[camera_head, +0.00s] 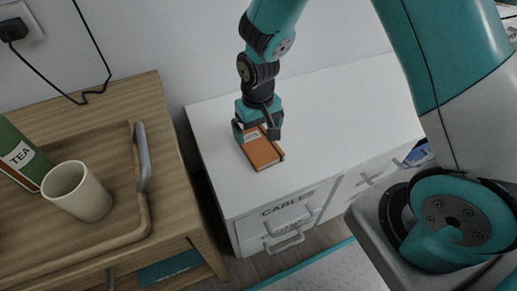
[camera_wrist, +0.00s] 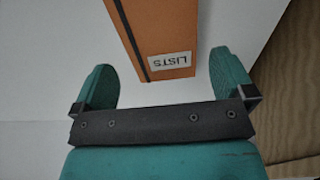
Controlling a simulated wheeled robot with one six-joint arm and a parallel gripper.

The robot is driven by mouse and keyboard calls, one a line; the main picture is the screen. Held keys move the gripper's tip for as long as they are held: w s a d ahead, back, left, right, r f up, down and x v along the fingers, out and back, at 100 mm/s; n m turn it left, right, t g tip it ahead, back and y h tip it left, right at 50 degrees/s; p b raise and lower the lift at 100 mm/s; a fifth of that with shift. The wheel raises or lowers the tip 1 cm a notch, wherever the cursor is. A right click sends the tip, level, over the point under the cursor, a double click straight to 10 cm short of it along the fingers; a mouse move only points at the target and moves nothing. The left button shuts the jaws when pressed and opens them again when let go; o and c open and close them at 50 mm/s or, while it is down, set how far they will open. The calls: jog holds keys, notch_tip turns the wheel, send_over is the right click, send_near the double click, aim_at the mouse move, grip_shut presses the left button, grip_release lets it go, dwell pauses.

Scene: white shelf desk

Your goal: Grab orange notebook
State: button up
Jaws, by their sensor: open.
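The orange notebook (camera_head: 261,152) lies flat on the white shelf desk, near its left side. My gripper (camera_head: 257,129) is over the notebook's far end and hides part of it. In the wrist view the notebook (camera_wrist: 166,35) shows a dark band along one side and a white label reading LISTS. My gripper (camera_wrist: 163,85) is open there, with one teal finger on each side of the notebook's near end. I see gaps between the fingers and the notebook, and cannot tell the exact height above the desk.
The white desk (camera_head: 345,110) is clear to the right of the notebook; its drawer front (camera_head: 290,213) reads CABLES. At left, a wooden cabinet carries a tray (camera_head: 118,238) with a cream cup (camera_head: 77,192) and a green TEA box (camera_head: 22,158). A wall stands behind.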

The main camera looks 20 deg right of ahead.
aim_at(259, 143)
notch_tip(259, 143, down, 5)
jog(key=b, duration=0.3)
jog(key=shift+s+f, duration=0.1)
jog(key=shift+f, duration=0.1)
jog(key=shift+r, duration=0.1)
jog(key=c, duration=0.7)
